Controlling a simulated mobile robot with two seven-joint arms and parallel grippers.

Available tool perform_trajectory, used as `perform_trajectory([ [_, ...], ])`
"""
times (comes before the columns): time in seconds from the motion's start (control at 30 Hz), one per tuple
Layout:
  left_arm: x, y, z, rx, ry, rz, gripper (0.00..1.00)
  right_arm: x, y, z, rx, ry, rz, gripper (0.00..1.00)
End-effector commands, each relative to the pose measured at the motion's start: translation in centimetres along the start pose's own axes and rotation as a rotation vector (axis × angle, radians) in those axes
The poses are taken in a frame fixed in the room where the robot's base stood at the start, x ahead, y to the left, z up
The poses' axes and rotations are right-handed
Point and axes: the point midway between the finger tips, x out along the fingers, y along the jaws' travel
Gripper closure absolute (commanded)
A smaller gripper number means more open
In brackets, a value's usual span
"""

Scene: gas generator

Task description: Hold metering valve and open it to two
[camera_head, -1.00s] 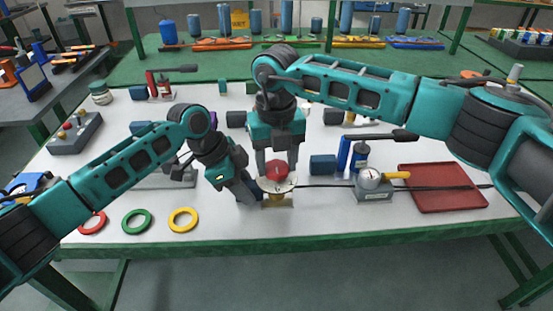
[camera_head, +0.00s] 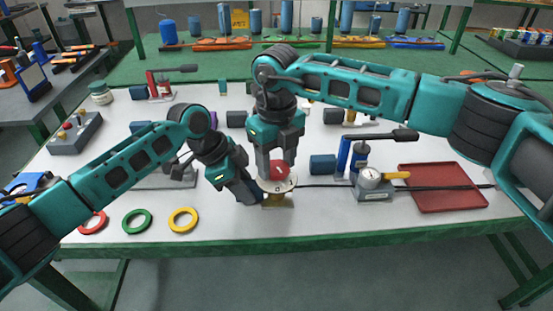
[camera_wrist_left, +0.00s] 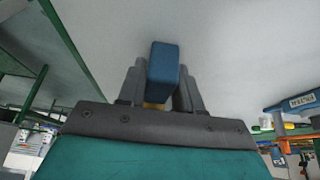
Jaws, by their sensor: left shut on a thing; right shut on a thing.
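The metering valve has a red knob (camera_head: 280,169), a round pale dial plate (camera_head: 288,184) under it and a brass-coloured base (camera_head: 278,201). It stands upright near the table's front edge. My right gripper (camera_head: 278,161) points down from above, shut on the red knob. My left gripper (camera_head: 257,194) comes in low from the left, shut on the valve's body below the dial. In the left wrist view a blue block-shaped part (camera_wrist_left: 163,75) sits between the fingers, with a bit of yellow below it. The dial marks are too small to read.
Red (camera_head: 93,223), green (camera_head: 137,221) and yellow (camera_head: 183,220) rings lie at the left front. A gauge device (camera_head: 371,184) and a red tray (camera_head: 440,188) are at the right. A dark hose (camera_head: 325,186) runs between valve and gauge.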

Motion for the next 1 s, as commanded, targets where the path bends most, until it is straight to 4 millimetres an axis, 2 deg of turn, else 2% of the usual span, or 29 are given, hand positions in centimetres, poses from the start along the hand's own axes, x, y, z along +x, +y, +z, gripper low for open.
perform_trajectory([
  [1.0, -0.01, -0.03, 0.07, 0.0, -0.001, -0.001, 1.0, -0.1, -0.01, -0.01, -0.965, 0.0, -0.002, 0.76],
])
